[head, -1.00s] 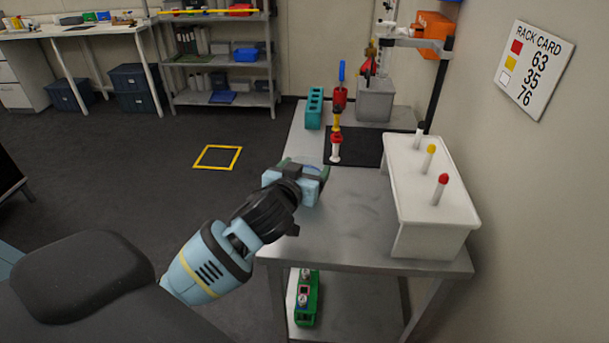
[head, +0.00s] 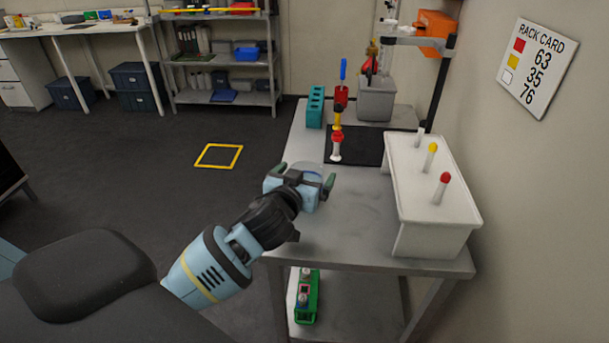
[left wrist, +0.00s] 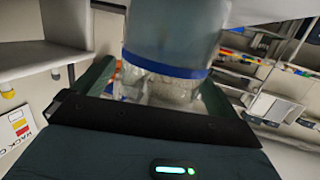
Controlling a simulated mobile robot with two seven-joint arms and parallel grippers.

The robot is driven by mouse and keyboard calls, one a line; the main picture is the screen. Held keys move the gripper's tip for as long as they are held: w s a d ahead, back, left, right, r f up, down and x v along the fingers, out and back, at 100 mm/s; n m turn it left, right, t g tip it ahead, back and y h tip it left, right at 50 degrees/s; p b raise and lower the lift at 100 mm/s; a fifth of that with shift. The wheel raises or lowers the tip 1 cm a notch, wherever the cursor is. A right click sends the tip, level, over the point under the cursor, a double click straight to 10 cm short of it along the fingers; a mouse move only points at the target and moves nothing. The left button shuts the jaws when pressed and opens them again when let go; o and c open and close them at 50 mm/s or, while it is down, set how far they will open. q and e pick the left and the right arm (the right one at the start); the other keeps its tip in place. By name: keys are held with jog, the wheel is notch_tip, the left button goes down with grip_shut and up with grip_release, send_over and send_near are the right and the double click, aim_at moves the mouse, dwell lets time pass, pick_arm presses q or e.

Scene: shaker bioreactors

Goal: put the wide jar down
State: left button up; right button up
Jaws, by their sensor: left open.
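The wide jar (head: 312,167) is clear and mostly hidden behind my left gripper in the head view, near the bench's left edge. In the left wrist view the jar (left wrist: 170,85) shows large, with a blue band around it, between the two fingers. My left gripper (head: 304,178) is open around the jar, a finger on each side; it also shows in the left wrist view (left wrist: 155,95). The jar's base is hidden, so I cannot tell whether it touches the grey bench (head: 345,220). My right gripper is not in view.
A white rack (head: 430,230) with white-, yellow- and red-topped tubes stands on the right. Behind the jar are a black mat (head: 365,150), a teal rack (head: 315,107), a red-and-yellow stand (head: 338,120) and a grey bin (head: 375,102). The bench's front middle is clear.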

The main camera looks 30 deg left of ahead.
pick_arm(q)
jog(key=shift+r, duration=0.15)
jog(key=shift+s, duration=0.2)
jog(key=v, duration=1.1)
jog(key=shift+s, duration=0.25)
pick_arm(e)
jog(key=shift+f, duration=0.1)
pick_arm(q)
jog(key=shift+d, duration=0.15)
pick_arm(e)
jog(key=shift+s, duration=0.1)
